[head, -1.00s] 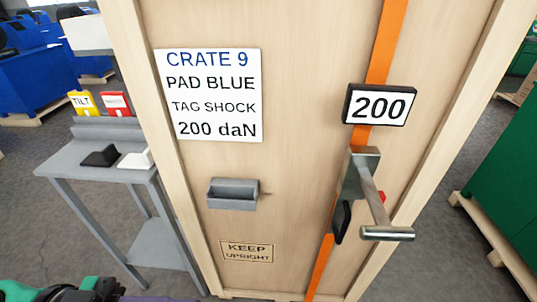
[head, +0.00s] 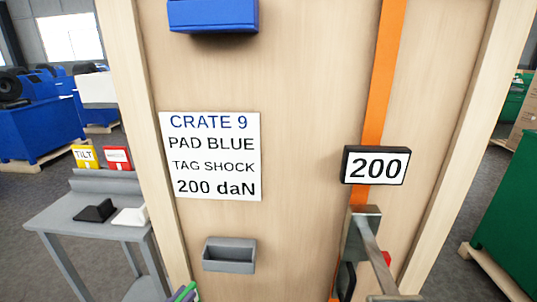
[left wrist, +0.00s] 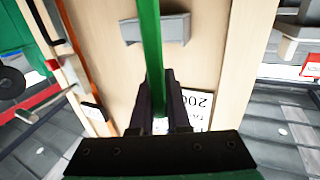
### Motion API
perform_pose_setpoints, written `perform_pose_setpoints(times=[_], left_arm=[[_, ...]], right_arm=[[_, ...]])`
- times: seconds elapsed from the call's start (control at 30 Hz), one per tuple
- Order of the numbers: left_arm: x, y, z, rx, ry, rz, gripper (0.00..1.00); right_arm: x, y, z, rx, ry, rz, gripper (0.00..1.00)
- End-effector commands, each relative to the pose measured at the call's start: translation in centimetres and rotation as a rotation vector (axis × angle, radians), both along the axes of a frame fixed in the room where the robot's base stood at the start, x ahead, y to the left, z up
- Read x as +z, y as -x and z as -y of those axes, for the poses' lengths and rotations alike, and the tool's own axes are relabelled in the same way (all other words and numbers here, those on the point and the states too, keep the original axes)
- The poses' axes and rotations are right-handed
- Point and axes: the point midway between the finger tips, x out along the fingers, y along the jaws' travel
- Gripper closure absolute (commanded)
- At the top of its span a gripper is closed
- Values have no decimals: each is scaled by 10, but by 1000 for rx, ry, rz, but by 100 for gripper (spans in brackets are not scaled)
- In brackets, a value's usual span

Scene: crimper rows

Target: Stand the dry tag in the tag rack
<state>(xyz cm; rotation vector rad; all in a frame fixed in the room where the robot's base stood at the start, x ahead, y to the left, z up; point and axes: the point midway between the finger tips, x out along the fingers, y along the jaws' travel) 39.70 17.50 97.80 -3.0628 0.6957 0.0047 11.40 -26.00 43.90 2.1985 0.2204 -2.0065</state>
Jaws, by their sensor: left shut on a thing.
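My left gripper (left wrist: 158,112) is shut on a thin green piece (left wrist: 150,45), seen edge-on, which I take for the dry tag; no lettering on it shows. In the head view only the green tip and dark fingers (head: 184,293) show at the bottom edge, below the grey holder (head: 229,255) on the crate. In the left wrist view the green piece crosses in front of that holder (left wrist: 128,32). Yellow TILT (head: 85,157) and red (head: 117,158) tags stand at a grey ledge (head: 108,181) on the side table; I cannot tell whether this ledge is the tag rack.
The wooden crate (head: 290,120) carries a paper sign (head: 211,156), a blue holder (head: 212,14), a 200 plate (head: 375,166) and a protruding metal lever (head: 372,250). A black wedge (head: 94,211) and a white one (head: 130,217) lie on the side table (head: 62,222).

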Motion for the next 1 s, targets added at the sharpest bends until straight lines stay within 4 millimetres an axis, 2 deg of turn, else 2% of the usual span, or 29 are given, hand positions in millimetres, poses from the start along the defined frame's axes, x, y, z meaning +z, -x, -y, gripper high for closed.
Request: perform_pose_setpoints(times=[0.23, 0.4, 0.47, 0.6, 1.0], left_arm=[[-57, 11, -12, 246, 23, -11, 100], [-96, 20, -2, 389, 14, -7, 100], [-105, 23, 3, 418, 13, -5, 100], [-112, 25, 7, 446, 7, 1, 100], [-113, 25, 7, 448, 1, 0, 100]], right_arm=[[0, 0, -1, -1, -2, 0, 50], [0, 0, -2, -1, -3, -1, 50], [0, 0, -2, -1, -2, 1, 50], [0, 0, -2, -1, -2, 1, 50], [0, 0, -2, -1, -2, 1, 50]])
